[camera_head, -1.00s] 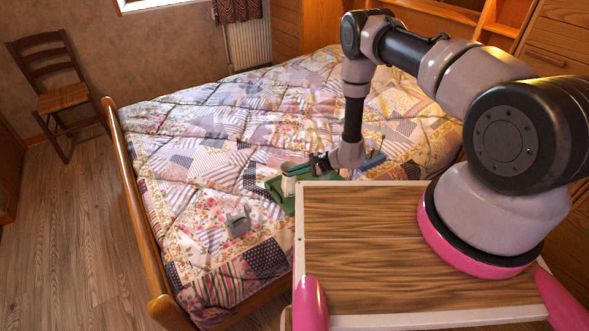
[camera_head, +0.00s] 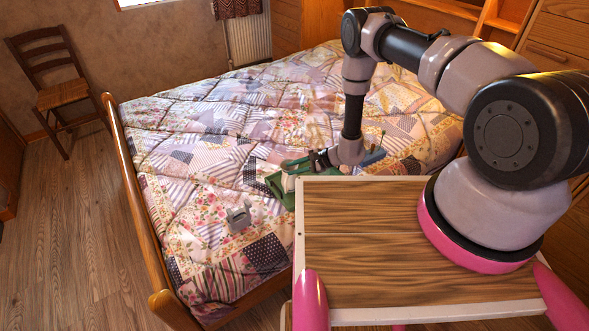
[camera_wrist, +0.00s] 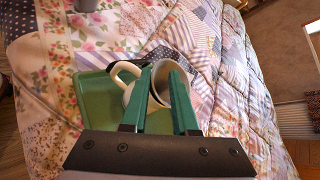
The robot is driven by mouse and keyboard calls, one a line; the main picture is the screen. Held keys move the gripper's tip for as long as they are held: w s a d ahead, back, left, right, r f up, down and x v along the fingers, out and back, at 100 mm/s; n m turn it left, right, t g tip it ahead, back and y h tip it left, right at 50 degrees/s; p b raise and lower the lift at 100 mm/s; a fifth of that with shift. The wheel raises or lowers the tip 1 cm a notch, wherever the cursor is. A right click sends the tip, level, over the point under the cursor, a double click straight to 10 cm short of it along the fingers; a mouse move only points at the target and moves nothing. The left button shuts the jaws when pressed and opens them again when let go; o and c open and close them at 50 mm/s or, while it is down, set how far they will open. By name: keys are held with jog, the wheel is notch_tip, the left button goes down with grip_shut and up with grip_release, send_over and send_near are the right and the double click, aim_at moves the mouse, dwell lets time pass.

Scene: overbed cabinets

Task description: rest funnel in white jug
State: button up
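The white jug (camera_wrist: 128,92) stands on a green tray (camera_wrist: 92,108) on the bed, its handle to the left and its round mouth towards the wrist camera. In the head view the jug (camera_head: 288,183) is partly covered by my gripper (camera_head: 292,165). My gripper's green fingers (camera_wrist: 162,72) are apart, over the jug's mouth and wall in the wrist view. I cannot tell whether they touch it. No funnel can be made out clearly; a small grey object (camera_head: 239,218) lies on the quilt to the left of the tray.
The patchwork quilt (camera_head: 200,150) is uneven and mostly clear. A blue item (camera_head: 374,157) lies right of my wrist. The wooden bed frame (camera_head: 128,190) edges the left side. A chair (camera_head: 62,92) stands farther left.

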jog(key=shift+s+d+f, duration=0.2)
jog(key=shift+f, duration=0.1)
jog(key=v, duration=1)
jog(key=shift+r, duration=0.45)
jog(key=shift+w+d, duration=0.1)
jog(key=shift+d, duration=0.05)
